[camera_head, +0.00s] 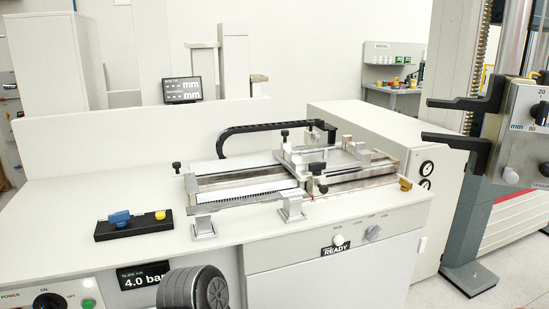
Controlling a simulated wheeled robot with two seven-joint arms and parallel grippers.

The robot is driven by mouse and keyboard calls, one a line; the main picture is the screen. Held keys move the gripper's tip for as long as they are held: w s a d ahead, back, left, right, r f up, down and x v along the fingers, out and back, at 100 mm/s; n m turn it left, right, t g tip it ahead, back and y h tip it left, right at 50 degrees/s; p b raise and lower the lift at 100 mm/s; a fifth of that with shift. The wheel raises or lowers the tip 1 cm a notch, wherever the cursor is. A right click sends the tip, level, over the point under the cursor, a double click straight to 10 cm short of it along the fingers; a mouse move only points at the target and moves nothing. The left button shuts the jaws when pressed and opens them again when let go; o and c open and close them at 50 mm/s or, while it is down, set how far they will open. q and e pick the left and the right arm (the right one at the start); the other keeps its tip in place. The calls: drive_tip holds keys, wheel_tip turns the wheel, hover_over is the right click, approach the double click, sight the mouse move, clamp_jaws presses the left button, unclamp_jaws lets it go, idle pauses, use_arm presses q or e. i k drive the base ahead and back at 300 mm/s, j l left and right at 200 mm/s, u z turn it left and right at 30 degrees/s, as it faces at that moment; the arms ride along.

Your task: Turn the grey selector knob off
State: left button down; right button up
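The grey selector knob (374,232) is on the front panel of the bench, below and to the right of the steel fixture. Small lettering sits above it, too small to read surely. Which mark its grip points to cannot be told. A round white button (338,240) is just left of the knob, above a black label reading READY (335,250). Nothing touches the knob.
A steel slide fixture (238,178) and a black block with blue and yellow knobs (134,224) stand on the bench. A dark ribbed rounded shape (190,289) rises at the bottom edge. A machine control box (522,130) with black arms is at right. Space before the knob looks clear.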

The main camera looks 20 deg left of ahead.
sight(373, 232)
drive_tip(key=i+l+u, duration=0.1)
drive_tip(key=l, duration=0.35)
drive_tip(key=i+l+u, duration=0.1)
drive_tip(key=i+l, duration=0.2)
drive_tip(key=l, duration=0.15)
drive_tip(key=i+l+u, duration=0.1)
drive_tip(key=l, duration=0.35)
drive_tip(key=i+l+u, duration=0.1)
drive_tip(key=i+l, duration=0.15)
drive_tip(key=l, duration=0.25)
drive_tip(key=i+l+u, duration=0.1)
drive_tip(key=l, duration=0.35)
drive_tip(key=i+l+u, duration=0.1)
drive_tip(key=l, duration=0.45)
drive_tip(key=i+l+u, duration=0.1)
drive_tip(key=l, duration=0.4)
drive_tip(key=i+l+u, duration=0.1)
drive_tip(key=l, duration=0.4)
drive_tip(key=i, duration=0.1)
